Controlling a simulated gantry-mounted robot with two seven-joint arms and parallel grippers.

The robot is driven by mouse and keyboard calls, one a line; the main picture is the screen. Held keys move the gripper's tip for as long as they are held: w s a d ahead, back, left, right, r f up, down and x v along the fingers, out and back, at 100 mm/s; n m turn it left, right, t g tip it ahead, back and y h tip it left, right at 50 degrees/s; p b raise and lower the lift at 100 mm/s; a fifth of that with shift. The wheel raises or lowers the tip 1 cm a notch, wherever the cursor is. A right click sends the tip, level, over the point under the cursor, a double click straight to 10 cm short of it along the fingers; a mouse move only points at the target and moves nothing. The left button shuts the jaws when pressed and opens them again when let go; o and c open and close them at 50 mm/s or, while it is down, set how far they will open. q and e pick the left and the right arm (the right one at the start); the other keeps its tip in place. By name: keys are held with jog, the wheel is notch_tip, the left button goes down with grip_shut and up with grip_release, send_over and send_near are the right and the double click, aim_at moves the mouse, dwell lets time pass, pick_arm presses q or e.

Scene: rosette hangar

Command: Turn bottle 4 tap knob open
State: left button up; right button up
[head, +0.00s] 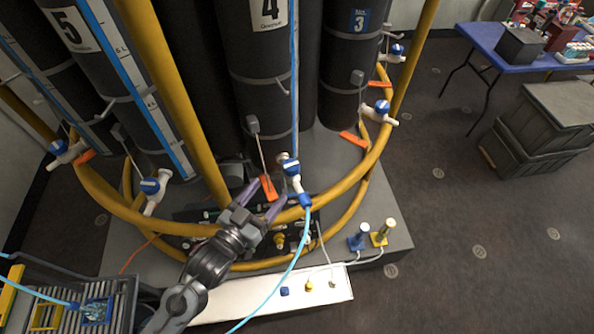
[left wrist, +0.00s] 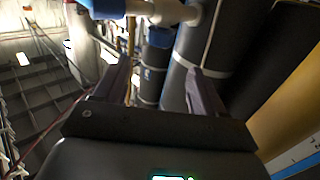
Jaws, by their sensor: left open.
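Bottle 4 (head: 258,95) is a tall dark cylinder with a white label reading 4, standing in the middle of the rack. Its tap (head: 296,184) is white with a blue knob (head: 290,166), low at the bottle's front. My left gripper (head: 270,195) is open and empty, just left of and below this tap, apart from the knob as far as I can see. In the left wrist view the open jaws (left wrist: 160,68) point at dark bottles. A white tap body (left wrist: 165,11) with a blue part (left wrist: 103,8) crosses the top edge, partly cut off. My right gripper is not in view.
Yellow rails (head: 170,100) ring the bottles. A light-blue hose (head: 285,275) hangs from the tap. An orange tag (head: 269,187) is close to the jaws. Bottle 5 (head: 105,85) and bottle 3 (head: 350,60) stand on either side. Open floor (head: 480,225) lies at right.

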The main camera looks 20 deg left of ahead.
aim_at(287, 171)
pick_arm(q)
jog(key=x, duration=0.9)
jog(key=shift+w+d, duration=0.2)
jog(key=shift+w, duration=0.15)
jog(key=shift+w+d, duration=0.15)
jog(key=shift+w, duration=0.55)
